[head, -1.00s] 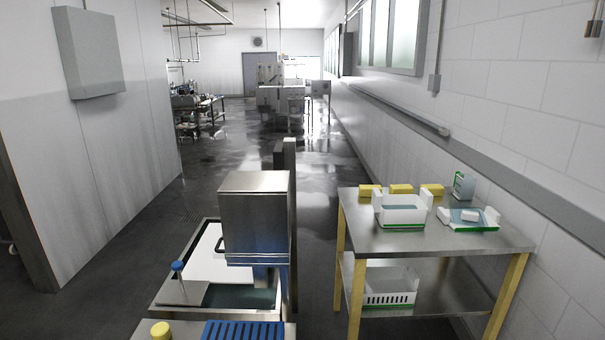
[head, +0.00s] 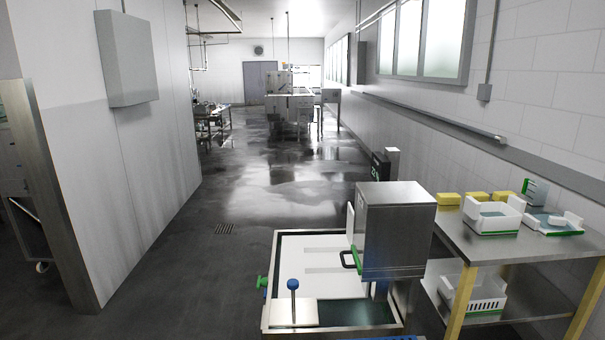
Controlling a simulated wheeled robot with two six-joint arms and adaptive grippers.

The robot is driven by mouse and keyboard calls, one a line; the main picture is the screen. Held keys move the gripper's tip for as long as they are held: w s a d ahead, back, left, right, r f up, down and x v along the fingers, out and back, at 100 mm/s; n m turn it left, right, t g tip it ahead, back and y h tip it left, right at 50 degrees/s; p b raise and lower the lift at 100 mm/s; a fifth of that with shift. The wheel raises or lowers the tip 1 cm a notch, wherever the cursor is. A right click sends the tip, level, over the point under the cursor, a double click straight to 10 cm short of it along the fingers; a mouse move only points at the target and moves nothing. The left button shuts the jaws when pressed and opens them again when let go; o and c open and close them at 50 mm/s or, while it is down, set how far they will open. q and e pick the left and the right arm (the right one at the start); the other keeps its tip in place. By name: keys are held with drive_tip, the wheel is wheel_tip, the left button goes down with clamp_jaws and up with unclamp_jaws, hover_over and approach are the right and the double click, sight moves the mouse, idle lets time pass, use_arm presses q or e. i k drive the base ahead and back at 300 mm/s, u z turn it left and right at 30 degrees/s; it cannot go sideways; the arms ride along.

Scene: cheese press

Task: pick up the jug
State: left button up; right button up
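I cannot make out a jug in the head view. Neither of my grippers shows in it. A steel press-like unit with a box-shaped housing (head: 398,232) stands at the lower middle right, with a dark handle on its left side. Below and left of it is a steel-rimmed basin (head: 268,312) with a white surface and dark green inside. A blue-knobbed lever (head: 293,286) rises from its front left.
A steel table (head: 487,250) with yellow legs stands at right, holding white trays (head: 493,217) and yellow blocks (head: 476,197). A white crate (head: 478,292) sits on its lower shelf. A wall panel (head: 61,200) bounds the left. Wet floor (head: 215,260) lies open left of the basin and ahead.

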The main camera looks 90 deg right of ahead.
sight(536, 192)
drive_tip(key=i, duration=1.9)
drive_tip(key=z, duration=2.85)
drive_tip(key=i, duration=6.15)
drive_tip(key=z, duration=2.55)
drive_tip(key=i, duration=0.2)
drive_tip(key=z, duration=0.25)
